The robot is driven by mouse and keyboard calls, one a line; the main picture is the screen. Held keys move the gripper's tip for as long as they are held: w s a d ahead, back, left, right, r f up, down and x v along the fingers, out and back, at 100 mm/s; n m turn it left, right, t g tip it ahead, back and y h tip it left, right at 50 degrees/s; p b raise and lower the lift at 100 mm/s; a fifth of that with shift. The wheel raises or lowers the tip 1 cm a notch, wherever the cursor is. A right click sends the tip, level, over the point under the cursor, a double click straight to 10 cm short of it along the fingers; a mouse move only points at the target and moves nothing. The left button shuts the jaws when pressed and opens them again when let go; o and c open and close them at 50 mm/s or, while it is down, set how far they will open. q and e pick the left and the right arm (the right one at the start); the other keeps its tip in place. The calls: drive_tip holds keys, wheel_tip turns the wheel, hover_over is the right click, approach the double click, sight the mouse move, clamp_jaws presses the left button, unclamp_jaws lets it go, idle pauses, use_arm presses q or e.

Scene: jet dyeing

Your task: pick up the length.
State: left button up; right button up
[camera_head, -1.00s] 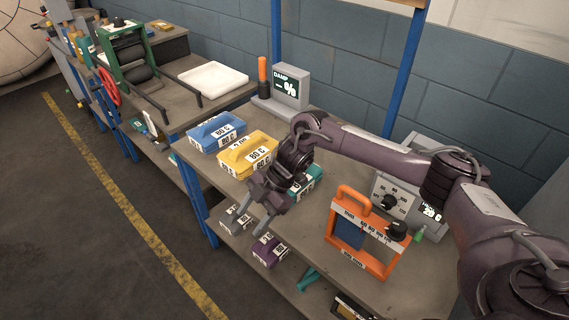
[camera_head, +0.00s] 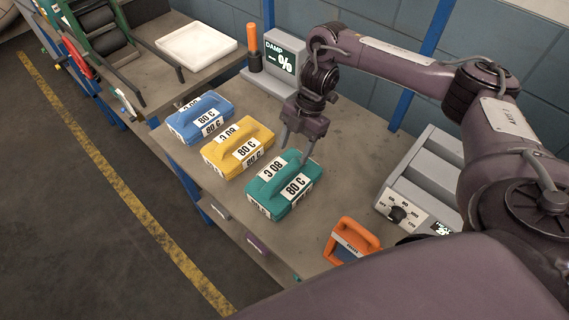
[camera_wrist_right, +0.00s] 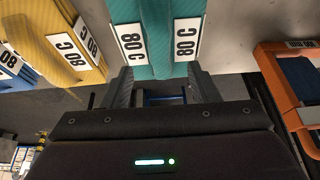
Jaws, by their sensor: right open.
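Three folded cloth lengths with raised loops and white "80 C" labels lie in a row on the bench: a blue one (camera_head: 200,118), a yellow one (camera_head: 238,150) and a teal one (camera_head: 283,187). The task does not say which length is meant. My right gripper (camera_head: 298,146) is open and empty, pointing down at the far side of the teal length. In the right wrist view the teal length (camera_wrist_right: 157,40) lies ahead between the spread fingers (camera_wrist_right: 160,76), and the yellow length (camera_wrist_right: 55,38) is to the left. My left gripper is not in view.
A damp meter (camera_head: 285,62) stands behind the row. A grey control box (camera_head: 420,185) and an orange-framed item (camera_head: 352,238) are to the right. A white tray (camera_head: 197,45) is on the bench at back left. Bare bench lies right of the teal length.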

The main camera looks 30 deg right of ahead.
sight(286, 170)
drive_tip(key=a+f, duration=0.1)
drive_tip(key=s+a+f, duration=0.1)
drive_tip(key=f, duration=0.1)
drive_tip(key=shift+s, duration=0.1)
drive_tip(key=shift+p+x, duration=0.45)
drive_tip(key=shift+x, duration=0.65)
drive_tip(key=shift+w+a+f, duration=0.1)
drive_tip(key=shift+w+f, duration=0.15)
drive_tip(key=shift+f, duration=0.65)
drive_tip(key=shift+c, duration=0.3)
drive_tip(key=c, duration=0.7)
clamp_jaws()
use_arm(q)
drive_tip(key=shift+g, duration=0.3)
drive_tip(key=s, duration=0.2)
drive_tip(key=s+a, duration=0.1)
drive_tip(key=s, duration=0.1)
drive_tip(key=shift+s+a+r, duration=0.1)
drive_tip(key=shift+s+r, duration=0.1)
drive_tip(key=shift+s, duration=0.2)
use_arm(e)
drive_tip(key=shift+r, duration=0.1)
